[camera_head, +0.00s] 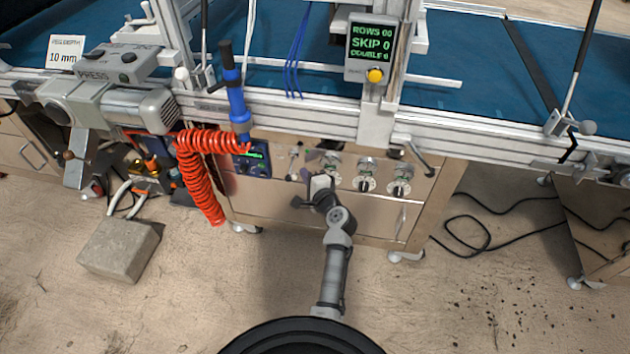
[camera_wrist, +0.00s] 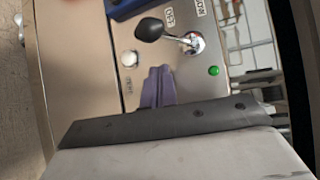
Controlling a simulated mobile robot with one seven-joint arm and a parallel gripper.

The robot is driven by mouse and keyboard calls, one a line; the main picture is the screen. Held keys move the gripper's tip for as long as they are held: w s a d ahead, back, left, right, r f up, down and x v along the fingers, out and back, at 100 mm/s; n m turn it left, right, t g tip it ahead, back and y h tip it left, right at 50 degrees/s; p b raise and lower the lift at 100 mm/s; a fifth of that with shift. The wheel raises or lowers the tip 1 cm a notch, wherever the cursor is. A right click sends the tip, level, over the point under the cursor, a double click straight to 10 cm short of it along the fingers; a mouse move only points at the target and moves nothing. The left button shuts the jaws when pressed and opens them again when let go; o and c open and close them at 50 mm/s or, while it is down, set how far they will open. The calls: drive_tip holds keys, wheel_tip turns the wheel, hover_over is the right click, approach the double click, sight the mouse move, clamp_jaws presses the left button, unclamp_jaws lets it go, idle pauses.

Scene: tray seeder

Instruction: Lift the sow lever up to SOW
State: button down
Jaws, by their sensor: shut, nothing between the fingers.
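The sow lever, a black knob (camera_wrist: 149,29) on a short metal stem, sticks out from a round pivot on the metal panel in the wrist view. Small labels sit beside the pivot, turned and too blurred to read surely. In the head view a small lever (camera_head: 293,156) shows on the panel above my gripper, its details too small to tell. My gripper (camera_wrist: 157,73) has its purple fingers together and empty. The fingertips lie just below the lever in the wrist view, apart from the knob. In the head view my gripper (camera_head: 320,184) is in front of the cabinet panel.
A green light (camera_wrist: 214,71) and a pale round button (camera_wrist: 129,58) flank the fingers. Several dials (camera_head: 366,175) are right of my gripper. A coiled red hose (camera_head: 200,165) and blue tool (camera_head: 238,103) hang at left.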

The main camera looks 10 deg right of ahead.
drive_tip(key=shift+s+a+r+p, duration=0.15)
drive_tip(key=shift+s+a+r, duration=0.05)
drive_tip(key=shift+s+a, duration=0.3)
drive_tip(key=shift+s+a+r+p, duration=0.15)
drive_tip(key=shift+s+a, duration=0.25)
drive_tip(key=shift+a, duration=0.15)
drive_tip(key=shift+r+p, duration=0.2)
drive_tip(key=shift+p, duration=0.25)
drive_tip(key=shift+s+g+p, duration=0.1)
drive_tip(key=shift+g+p, duration=0.2)
drive_tip(key=shift+p, duration=0.35)
